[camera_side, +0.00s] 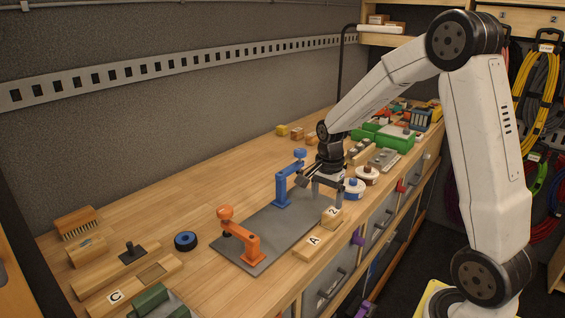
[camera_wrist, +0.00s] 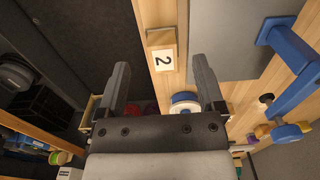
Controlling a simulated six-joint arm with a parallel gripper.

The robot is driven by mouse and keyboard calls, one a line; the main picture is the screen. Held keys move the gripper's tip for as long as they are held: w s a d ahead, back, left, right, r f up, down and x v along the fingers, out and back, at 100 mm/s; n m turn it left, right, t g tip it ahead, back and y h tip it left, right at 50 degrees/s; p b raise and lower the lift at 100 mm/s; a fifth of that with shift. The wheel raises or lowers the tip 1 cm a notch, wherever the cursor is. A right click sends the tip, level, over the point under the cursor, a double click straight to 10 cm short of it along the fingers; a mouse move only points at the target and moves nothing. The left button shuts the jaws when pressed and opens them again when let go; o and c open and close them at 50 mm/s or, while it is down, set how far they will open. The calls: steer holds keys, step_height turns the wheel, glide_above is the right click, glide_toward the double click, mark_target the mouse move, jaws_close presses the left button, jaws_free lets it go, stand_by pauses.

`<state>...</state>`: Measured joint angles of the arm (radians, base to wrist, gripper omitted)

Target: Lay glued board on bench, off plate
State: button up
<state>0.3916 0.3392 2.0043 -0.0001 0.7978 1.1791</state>
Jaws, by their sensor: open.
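A light wooden board labelled A (camera_side: 306,250) lies along the front edge of the grey plate (camera_side: 240,257), near the bench's front edge. A small wooden block labelled 2 (camera_side: 330,216) is at its far end; I cannot tell whether the two are joined. In the wrist view the block (camera_wrist: 160,38) shows ahead of the fingers. An orange clamp (camera_side: 240,238) and a blue clamp (camera_side: 283,187) stand on the plate, with no board visible between them. My gripper (camera_side: 318,188) is open and appears empty, above the plate's far end near the blue clamp.
White-topped spools (camera_side: 354,187) and green cases (camera_side: 385,136) stand farther along the bench (camera_side: 225,185). A blue tape roll (camera_side: 185,241), a brush (camera_side: 77,222) and wooden blocks sit at the left. The bench behind the plate is clear.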

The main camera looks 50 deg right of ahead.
steer(key=shift+r, duration=0.9)
steer(key=s+a+f+n+t, duration=0.1)
steer(key=s+a+f+n, duration=0.1)
steer(key=s+a+n, duration=0.2)
steer(key=s+a+f+n+t, duration=0.1)
steer(key=s+a+n, duration=0.3)
steer(key=a+n, duration=0.7)
steer(key=shift+s+f+n+t, duration=0.3)
steer(key=shift+s+f+n, duration=0.1)
steer(key=shift+n, duration=1.1)
steer(key=shift+w+a, duration=0.1)
